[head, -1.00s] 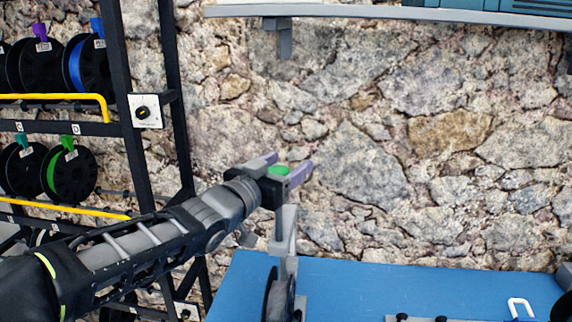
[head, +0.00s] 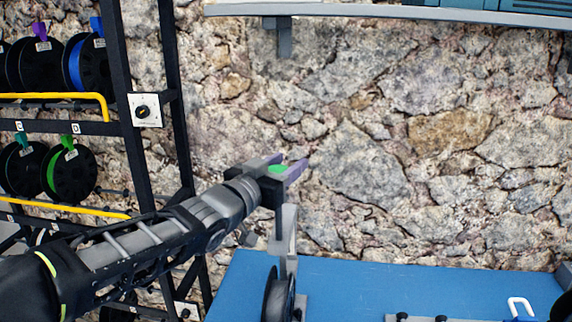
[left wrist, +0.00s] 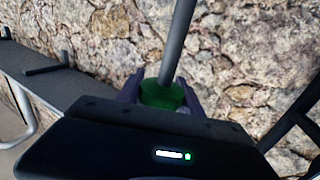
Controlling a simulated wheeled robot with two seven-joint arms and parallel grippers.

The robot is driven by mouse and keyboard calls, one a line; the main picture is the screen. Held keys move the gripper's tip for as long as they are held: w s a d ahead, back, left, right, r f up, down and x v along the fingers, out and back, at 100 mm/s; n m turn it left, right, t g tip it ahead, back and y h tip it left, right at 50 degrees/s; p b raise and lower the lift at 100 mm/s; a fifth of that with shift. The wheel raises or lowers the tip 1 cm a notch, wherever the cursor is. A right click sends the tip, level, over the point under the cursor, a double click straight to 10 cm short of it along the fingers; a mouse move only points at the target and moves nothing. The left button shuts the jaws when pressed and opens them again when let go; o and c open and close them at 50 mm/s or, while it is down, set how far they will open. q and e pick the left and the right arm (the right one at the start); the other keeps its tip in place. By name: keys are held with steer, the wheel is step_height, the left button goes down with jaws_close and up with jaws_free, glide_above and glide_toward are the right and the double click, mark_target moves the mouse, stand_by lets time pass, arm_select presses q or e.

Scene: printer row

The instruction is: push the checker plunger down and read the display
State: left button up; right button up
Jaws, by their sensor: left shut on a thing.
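My left gripper (head: 289,164) reaches in from the left in the head view, above the near left part of the blue table. It is shut on a green knob (head: 277,169), taken as the checker plunger's top. In the left wrist view the green knob (left wrist: 163,94) sits between the purple-grey fingers, with a grey rod (left wrist: 179,42) running from it. Below the gripper in the head view stands a grey upright post (head: 289,229). A display I can read does not show in the head view. My right gripper is out of view.
The blue table (head: 400,285) has a dark spool (head: 279,294) at its left edge, below the gripper, and a white hook-shaped piece (head: 519,306) at right. A rack with filament spools (head: 75,172) stands at left. A shelf (head: 380,12) runs high along the stone wall.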

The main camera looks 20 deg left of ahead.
mark_target(276, 213)
arm_select(q)
step_height(276, 213, down, 10)
steer(key=b, duration=0.9)
steer(key=shift+r, duration=0.1)
steer(key=o, duration=1.2)
steer(key=s, duration=0.4)
steer(key=s+a, duration=0.1)
steer(key=s, duration=0.1)
steer(key=shift+s+r, duration=0.1)
steer(key=shift+s, duration=0.75)
steer(key=shift+a, duration=0.1)
steer(key=shift+c, duration=0.2)
